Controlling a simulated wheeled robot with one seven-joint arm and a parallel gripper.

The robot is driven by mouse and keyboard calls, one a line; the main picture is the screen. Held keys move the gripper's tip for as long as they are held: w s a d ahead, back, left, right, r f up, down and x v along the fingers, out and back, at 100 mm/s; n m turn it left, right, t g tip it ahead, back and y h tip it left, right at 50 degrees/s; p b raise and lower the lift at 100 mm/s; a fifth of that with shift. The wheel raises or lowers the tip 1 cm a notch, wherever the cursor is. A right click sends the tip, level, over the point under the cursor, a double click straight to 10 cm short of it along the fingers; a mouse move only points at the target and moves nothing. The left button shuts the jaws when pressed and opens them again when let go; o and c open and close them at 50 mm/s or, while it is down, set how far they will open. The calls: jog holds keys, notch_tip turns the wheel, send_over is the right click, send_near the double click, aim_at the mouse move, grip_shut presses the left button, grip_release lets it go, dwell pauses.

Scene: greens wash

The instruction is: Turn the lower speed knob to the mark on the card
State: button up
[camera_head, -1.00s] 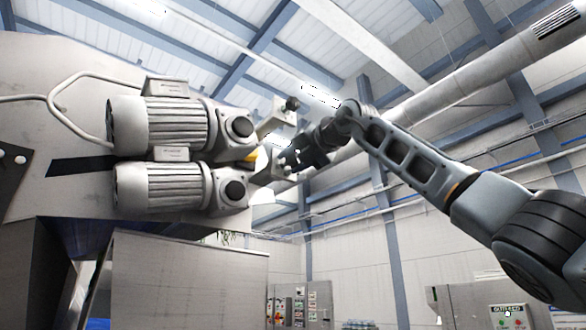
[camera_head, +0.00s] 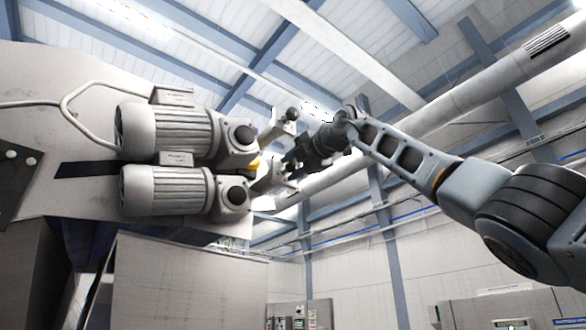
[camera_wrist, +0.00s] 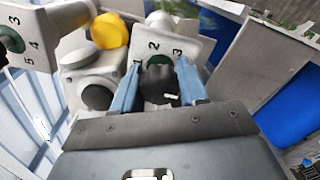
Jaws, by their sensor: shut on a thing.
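The lower speed knob (camera_wrist: 158,86) is black, with a small white mark near its bottom right in the wrist view. It sits on a pale dial plate (camera_wrist: 150,30) with a green ring and the figures 1, 2 and 3 showing. My gripper (camera_wrist: 160,82) has one finger on each side of the knob and is shut on it. In the head view, my gripper (camera_head: 287,163) is beside the lower drive's dial, and the knob is mostly hidden. The upper knob (camera_head: 292,114) stands free above; its numbered plate (camera_wrist: 20,35) shows in the wrist view. I cannot make out a card.
Two grey ribbed motors, upper (camera_head: 170,130) and lower (camera_head: 168,190), stand left of my gripper. A yellow part (camera_wrist: 110,32) lies close to the dials. A thick pale pipe (camera_head: 440,110) runs behind my arm. A steel panel (camera_head: 190,285) is below.

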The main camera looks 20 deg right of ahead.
aim_at(297, 164)
jog(key=shift+d+r, duration=0.1)
jog(key=shift+d, duration=0.05)
jog(key=o, duration=1.1)
jog(key=shift+c, duration=0.2)
jog(key=shift+s+d+f+b, duration=0.1)
jog(key=shift+s+f+b, duration=0.1)
jog(key=shift+s+b, duration=0.15)
jog(key=b+v, duration=0.3)
jog(key=v, duration=0.3)
jog(key=shift+s+d+r, duration=0.1)
jog(key=shift+s, duration=0.4)
